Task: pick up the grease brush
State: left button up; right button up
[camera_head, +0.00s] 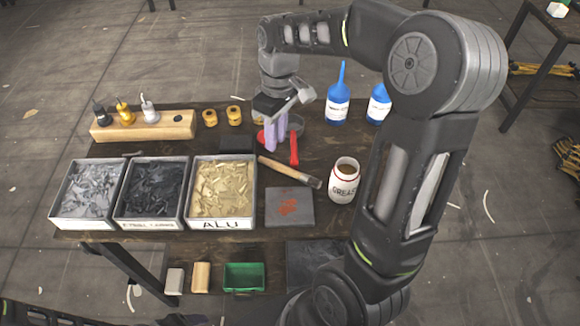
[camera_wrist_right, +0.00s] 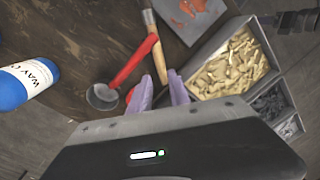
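The grease brush (camera_head: 290,172) lies on the table, its wooden handle pointing toward my right gripper (camera_head: 273,139) and its dark head toward the grease jar (camera_head: 344,180). In the right wrist view the brush (camera_wrist_right: 158,58) runs away from the gap between the fingers (camera_wrist_right: 162,84). The lavender fingers are apart with nothing held between them. They point down just beyond the handle's end in the head view; their exact height above the table is unclear. My left gripper is not in view.
Blue bottles (camera_head: 338,104) stand behind.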

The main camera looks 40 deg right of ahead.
aim_at(274, 162)
jog(key=shift+a+f, duration=0.1)
jog(key=shift+f, duration=1.25)
jog(key=shift+s+a+f+p, duration=0.1)
jog(key=shift+a+f+p, duration=0.1)
jog(key=shift+f, duration=1.1)
jog(key=shift+s+a+f+p, duration=0.1)
jog(key=shift+a+f+p, duration=0.1)
jog(key=shift+f, duration=1.1)
grip_shut()
